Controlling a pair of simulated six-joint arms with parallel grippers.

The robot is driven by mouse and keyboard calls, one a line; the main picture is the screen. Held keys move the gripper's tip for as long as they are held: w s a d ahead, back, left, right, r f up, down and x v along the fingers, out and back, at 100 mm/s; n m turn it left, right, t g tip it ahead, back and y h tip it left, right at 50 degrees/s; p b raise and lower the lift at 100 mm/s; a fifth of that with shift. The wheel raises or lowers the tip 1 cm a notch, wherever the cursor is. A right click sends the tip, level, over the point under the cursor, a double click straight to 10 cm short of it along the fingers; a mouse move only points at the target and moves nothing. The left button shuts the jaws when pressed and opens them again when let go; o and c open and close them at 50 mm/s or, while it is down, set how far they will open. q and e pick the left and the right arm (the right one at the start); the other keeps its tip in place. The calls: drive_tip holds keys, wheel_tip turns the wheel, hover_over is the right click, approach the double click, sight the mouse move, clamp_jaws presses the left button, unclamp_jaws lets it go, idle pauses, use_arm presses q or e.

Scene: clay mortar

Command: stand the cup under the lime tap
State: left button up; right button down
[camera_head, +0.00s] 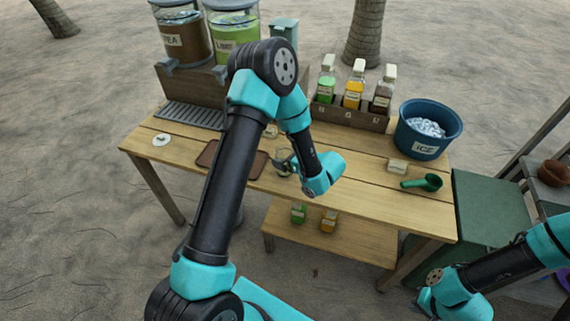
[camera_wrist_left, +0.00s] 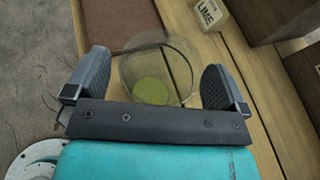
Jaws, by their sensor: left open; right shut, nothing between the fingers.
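A clear cup (camera_wrist_left: 142,72) with a green patch showing at its bottom stands between the spread fingers of my left gripper (camera_wrist_left: 158,85) in the left wrist view. The fingers are apart on either side of it; I cannot tell whether either touches it. In the head view the cup (camera_head: 284,166) is near the table's front edge, partly covered by my left gripper (camera_head: 281,158). The lime dispenser (camera_head: 234,38) stands at the back left; my arm hides its tap. My right arm is at the lower right, its fingers not visible.
A brown mat (camera_head: 208,151) lies left of the cup, and a grey drip tray (camera_head: 188,116) lies below the dispensers. The tea dispenser (camera_head: 182,40) is left of lime. A bottle rack (camera_head: 350,116), ice bucket (camera_head: 421,146) and green scoop (camera_head: 424,183) are to the right.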

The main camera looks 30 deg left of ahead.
use_arm(q)
drive_tip(key=shift+w+a+f, duration=0.15)
drive_tip(key=shift+a+f, duration=0.1)
drive_tip(key=shift+a, duration=0.3)
drive_tip(key=shift+c, duration=0.4)
drive_tip(key=c, duration=1.2)
drive_tip(key=shift+r, duration=0.1)
